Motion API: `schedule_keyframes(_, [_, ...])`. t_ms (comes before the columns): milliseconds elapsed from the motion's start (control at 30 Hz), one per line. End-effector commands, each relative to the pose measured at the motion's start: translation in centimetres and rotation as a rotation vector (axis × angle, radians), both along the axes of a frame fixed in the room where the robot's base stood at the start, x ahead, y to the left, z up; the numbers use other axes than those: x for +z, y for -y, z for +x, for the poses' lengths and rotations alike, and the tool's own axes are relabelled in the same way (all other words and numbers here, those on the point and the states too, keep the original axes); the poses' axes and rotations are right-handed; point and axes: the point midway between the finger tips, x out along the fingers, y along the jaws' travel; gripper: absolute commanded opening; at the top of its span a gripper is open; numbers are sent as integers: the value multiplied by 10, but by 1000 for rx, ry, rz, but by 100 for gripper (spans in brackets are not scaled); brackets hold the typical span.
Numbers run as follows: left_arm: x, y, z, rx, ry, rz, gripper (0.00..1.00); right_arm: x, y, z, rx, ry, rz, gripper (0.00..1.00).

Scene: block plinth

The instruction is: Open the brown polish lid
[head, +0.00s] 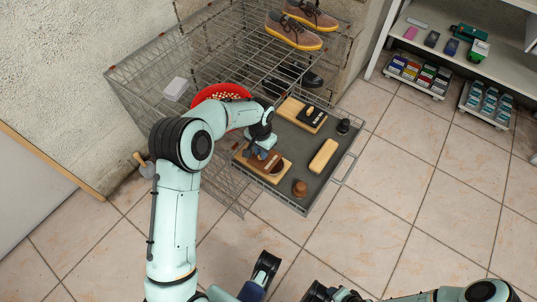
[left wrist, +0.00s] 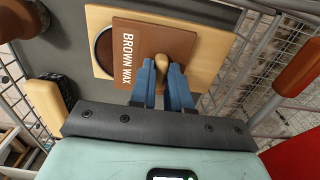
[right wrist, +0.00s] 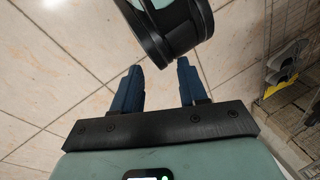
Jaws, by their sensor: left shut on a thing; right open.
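The brown lid (left wrist: 185,38) is a flat square plate lettered "BROWN WAX" with a small tan knob (left wrist: 161,62). My left gripper (left wrist: 164,75) is shut on the knob. The lid is over part of a pale wooden block (left wrist: 222,60); the dark round brown polish well (left wrist: 103,48) shows partly at its left edge. In the head view the well (head: 276,167) shows beside my left gripper (head: 262,150), on the wooden block (head: 266,178). I cannot tell whether the lid touches the block. My right gripper (right wrist: 155,88) is open and empty above the floor.
The block lies on a grey tray (head: 310,150) in a wire rack. Beside it are a second block with a black lid (head: 312,117), a tan block (head: 323,156), a brown knobbed piece (head: 299,188) and a red bowl (head: 208,93).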

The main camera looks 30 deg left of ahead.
Motion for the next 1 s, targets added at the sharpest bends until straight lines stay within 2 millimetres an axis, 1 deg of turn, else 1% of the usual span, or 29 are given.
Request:
schedule_keyframes(267, [0,-2,1,-1,2,-3,0,0,0,-1,1,-2,1,43])
schedule_keyframes(300, [0,-2,1,-1,2,-3,20,0,0,-1,1,-2,1,43])
schedule_keyframes(367, [0,-2,1,-1,2,-3,40,0,0,-1,1,-2,1,43])
schedule_keyframes(400, [0,-2,1,-1,2,-3,43,0,0,-1,1,-2,1,43])
schedule_keyframes(667, [1,-2,1,-1,1,-2,43,0,0,-1,1,-2,1,43])
schedule_keyframes(767, [7,-2,1,0,2,-2,43,2,-1,-2,2,-5,2,43])
schedule_keyframes(867, [21,-2,1,0,4,-1,43,6,-3,-6,7,-16,8,43])
schedule_keyframes(1000, [52,-2,1,0,6,-1,43,15,-8,-16,17,-41,20,43])
